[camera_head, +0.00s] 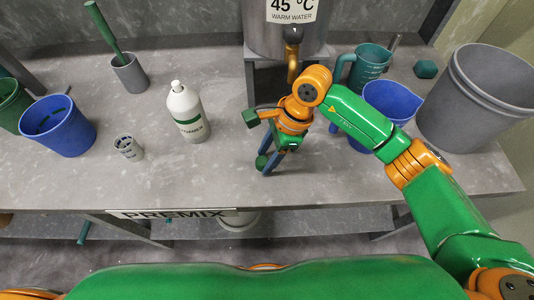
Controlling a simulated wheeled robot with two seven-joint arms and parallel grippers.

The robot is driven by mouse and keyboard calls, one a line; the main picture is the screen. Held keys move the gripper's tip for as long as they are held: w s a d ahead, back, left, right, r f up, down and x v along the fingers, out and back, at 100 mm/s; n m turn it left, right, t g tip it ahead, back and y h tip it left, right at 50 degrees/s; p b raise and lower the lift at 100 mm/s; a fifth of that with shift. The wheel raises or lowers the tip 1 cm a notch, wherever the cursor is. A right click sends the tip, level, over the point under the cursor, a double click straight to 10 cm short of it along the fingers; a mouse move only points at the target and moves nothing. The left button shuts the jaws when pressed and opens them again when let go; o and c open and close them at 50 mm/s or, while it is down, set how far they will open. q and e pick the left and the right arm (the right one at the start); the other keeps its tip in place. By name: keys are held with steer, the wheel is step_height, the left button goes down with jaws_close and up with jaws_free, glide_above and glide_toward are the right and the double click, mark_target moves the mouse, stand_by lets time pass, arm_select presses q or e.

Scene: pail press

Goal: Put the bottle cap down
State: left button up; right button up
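A white bottle (188,114) with a green label stands upright on the grey bench. Its narrow white top (177,87) shows, but I cannot tell whether that is a cap or a bare neck. No separate bottle cap can be made out on the bench or at my gripper. My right gripper (257,141) is to the right of the bottle, near the middle of the bench. Its two green-tipped fingers are spread apart, with nothing visible between them. My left gripper is not in view.
A small grey cup (129,148), blue pail (58,126) and grey holder (129,74) stand left. A metal tank (285,38) is behind. A teal jug (369,66), blue container (393,100) and large grey bucket (482,98) stand right. The front middle bench is clear.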

steer(key=shift+o, duration=0.6)
steer(key=shift+r, duration=0.15)
steer(key=shift+r, duration=0.25)
steer(key=b+v, duration=0.2)
steer(key=v, duration=0.9)
steer(key=shift+d+r, duration=0.15)
steer(key=shift+r, duration=0.2)
